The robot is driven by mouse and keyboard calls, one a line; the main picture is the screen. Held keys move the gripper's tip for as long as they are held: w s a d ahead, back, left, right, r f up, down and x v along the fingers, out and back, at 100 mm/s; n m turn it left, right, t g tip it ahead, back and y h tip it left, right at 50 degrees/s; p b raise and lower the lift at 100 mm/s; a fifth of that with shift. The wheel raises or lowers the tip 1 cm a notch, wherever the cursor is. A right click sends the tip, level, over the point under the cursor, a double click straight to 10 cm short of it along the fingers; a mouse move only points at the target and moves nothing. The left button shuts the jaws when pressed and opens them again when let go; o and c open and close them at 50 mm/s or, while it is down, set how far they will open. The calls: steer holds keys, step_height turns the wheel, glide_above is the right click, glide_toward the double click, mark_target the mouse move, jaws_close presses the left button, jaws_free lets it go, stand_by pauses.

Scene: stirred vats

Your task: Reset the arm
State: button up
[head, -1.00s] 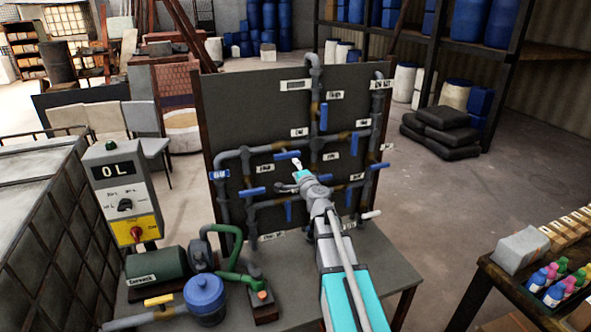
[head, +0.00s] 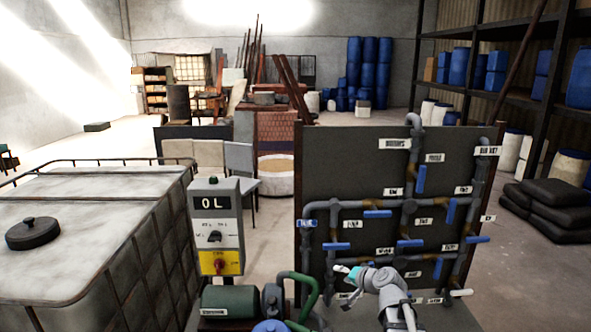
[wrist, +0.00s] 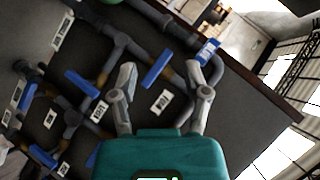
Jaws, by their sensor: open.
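My gripper (head: 345,272) is at the lower right of the head view, in front of the dark pipe panel (head: 345,170). In the wrist view my gripper (wrist: 160,80) has its two fingers spread wide apart with nothing between them. Beyond the fingers are the grey pipes and a blue valve handle (wrist: 157,68). My arm bends down from the gripper to the bottom edge of the head view. I cannot tell exactly how far the fingers are from the panel.
A control box reading "0 L" (head: 216,228) stands left of the panel, above a green pump motor (head: 230,300). A large caged tank (head: 90,215) fills the left. Black sacks (head: 550,208) lie at the right. Open floor (head: 505,270) shows right of the panel.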

steer(key=s+d+f+n+g+h, duration=0.1)
steer(key=s+f+g, duration=0.4)
steer(key=s, duration=0.5)
steer(key=s+d+f+n+g+h+b, duration=0.1)
steer(key=s+f+n+g+h, duration=0.3)
steer(key=s, duration=0.7)
step_height(320, 180, down, 3)
steer(key=shift+d+r+n+g+h, duration=0.1)
steer(key=shift+d+n+g+h, duration=0.15)
steer(key=shift+g+h, duration=0.6)
